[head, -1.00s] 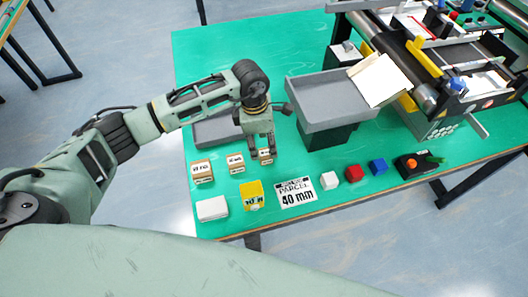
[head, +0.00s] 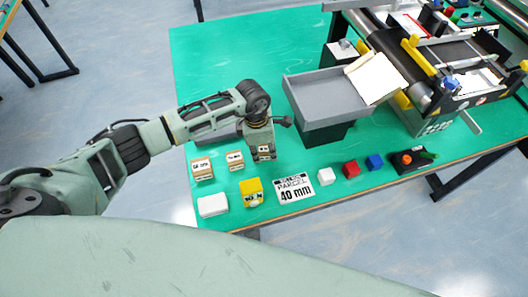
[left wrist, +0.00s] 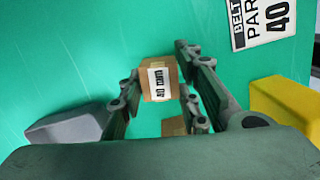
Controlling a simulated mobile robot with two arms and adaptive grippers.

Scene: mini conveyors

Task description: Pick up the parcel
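A small brown parcel (head: 264,150) stands on the green table, at the right end of a row of three brown boxes. In the left wrist view the parcel (left wrist: 158,81) shows a white "40 mm" label. My left gripper (head: 262,152) is lowered over it, with a finger on either side. In the left wrist view the fingers (left wrist: 160,65) stand apart around the parcel; I see no clear squeeze, and contact is hard to tell. My right gripper is not in view.
Two more brown boxes (head: 202,169) (head: 235,160) stand left of the parcel. A white box (head: 212,205), yellow block (head: 251,192), and white, red (head: 351,168) and blue cubes line the front. A grey tray (head: 330,95) and conveyor (head: 450,60) stand right.

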